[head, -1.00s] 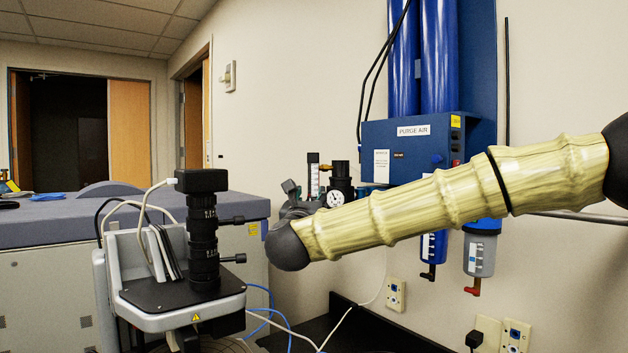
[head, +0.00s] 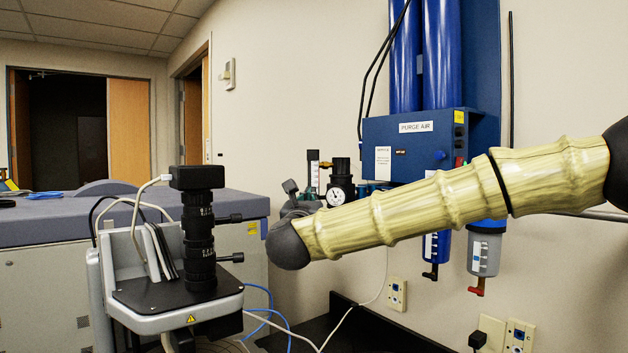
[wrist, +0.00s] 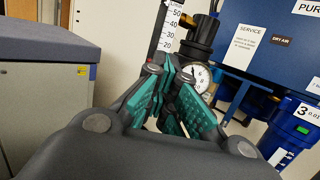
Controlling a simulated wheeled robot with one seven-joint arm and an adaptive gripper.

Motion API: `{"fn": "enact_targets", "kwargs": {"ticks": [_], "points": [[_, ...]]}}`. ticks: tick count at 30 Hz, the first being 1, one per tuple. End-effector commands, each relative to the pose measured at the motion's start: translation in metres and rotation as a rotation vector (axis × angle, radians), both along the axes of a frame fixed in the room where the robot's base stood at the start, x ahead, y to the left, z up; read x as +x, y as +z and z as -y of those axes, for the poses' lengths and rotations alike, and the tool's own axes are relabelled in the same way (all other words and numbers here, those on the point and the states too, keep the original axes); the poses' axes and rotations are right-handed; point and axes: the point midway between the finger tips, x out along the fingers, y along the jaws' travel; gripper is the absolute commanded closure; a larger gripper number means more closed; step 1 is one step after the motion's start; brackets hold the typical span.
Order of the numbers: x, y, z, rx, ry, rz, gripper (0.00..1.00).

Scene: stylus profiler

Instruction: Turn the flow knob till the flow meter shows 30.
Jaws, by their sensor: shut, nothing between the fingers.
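The flow meter (wrist: 171,28) is an upright clear tube with a numbered scale; 50, 40, 30 and 20 can be read in the wrist view. Its lower part is hidden behind my fingers, and I cannot make out the float. It also shows small in the head view (head: 313,166). I cannot pick out the flow knob; the area at the meter's foot is covered by my gripper. My gripper (wrist: 168,76) is shut and empty, its teal-padded fingertips in front of the meter's lower end. I cannot tell whether they touch anything.
A black regulator (wrist: 197,34) with a round dial gauge (wrist: 201,77) stands close right of the meter. The blue purge air panel (head: 408,143) is further right. A camera instrument (head: 200,235) stands at lower left, before a grey-blue cabinet (head: 40,235).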

Motion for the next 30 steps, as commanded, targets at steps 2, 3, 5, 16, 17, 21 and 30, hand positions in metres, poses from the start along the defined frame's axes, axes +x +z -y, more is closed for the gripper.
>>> {"fn": "enact_targets", "kwargs": {"ticks": [2, 3, 5, 16, 17, 21, 30], "points": [[-0.0003, -0.0001, -0.0006, 0.0, 0.001, 0.0, 1.0], [-0.0004, -0.0001, -0.0007, 0.0, 0.001, 0.0, 1.0], [-0.0006, -0.0001, -0.0008, 0.0, 0.001, 0.0, 1.0], [-0.0011, -0.0001, -0.0009, 0.0, 0.002, 0.0, 1.0], [-0.0011, -0.0001, -0.0009, 0.0, 0.002, 0.0, 1.0], [-0.0012, -0.0002, -0.001, 0.0, 0.002, 0.0, 1.0], [-0.0013, 0.0001, -0.0011, -0.045, 0.001, -0.007, 1.0]]}}
